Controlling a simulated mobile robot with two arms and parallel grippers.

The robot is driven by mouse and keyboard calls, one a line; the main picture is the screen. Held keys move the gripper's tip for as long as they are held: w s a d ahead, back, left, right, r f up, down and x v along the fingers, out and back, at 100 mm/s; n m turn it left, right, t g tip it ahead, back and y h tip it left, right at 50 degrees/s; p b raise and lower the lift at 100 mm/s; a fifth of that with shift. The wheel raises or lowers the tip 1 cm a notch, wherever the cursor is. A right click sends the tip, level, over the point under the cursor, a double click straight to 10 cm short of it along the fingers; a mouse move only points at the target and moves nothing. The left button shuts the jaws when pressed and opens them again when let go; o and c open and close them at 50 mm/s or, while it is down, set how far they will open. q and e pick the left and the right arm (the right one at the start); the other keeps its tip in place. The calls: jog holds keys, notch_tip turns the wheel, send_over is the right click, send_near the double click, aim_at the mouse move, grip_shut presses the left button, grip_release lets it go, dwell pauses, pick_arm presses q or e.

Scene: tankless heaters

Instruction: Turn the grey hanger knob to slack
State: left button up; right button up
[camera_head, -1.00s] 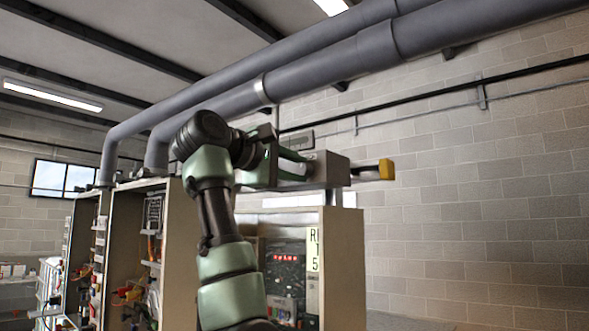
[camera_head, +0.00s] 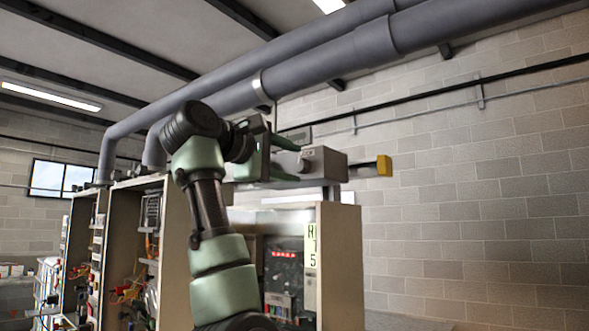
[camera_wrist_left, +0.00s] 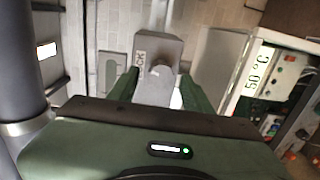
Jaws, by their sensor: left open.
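The grey hanger knob (camera_head: 305,161) is on the left part of the front of a grey box (camera_head: 332,165) above the cabinet. My left gripper (camera_head: 292,162) is open, with one green finger above and one below the knob in the head view. The gripper (camera_wrist_left: 160,92) shows a finger on each side in the wrist view. I cannot tell whether the fingers touch the knob. My right gripper is not in view.
A yellow block (camera_head: 384,165) sticks out right of the box on a dark rod. Thick grey pipes (camera_head: 330,68) run overhead. An open cabinet (camera_head: 340,260) with a red display stands below. The brick wall side at right is clear.

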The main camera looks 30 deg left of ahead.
pick_arm(q)
jog(key=s+b, duration=0.2)
jog(key=s, duration=0.4)
jog(key=shift+a, duration=0.25)
jog(key=shift+w+r, duration=0.1)
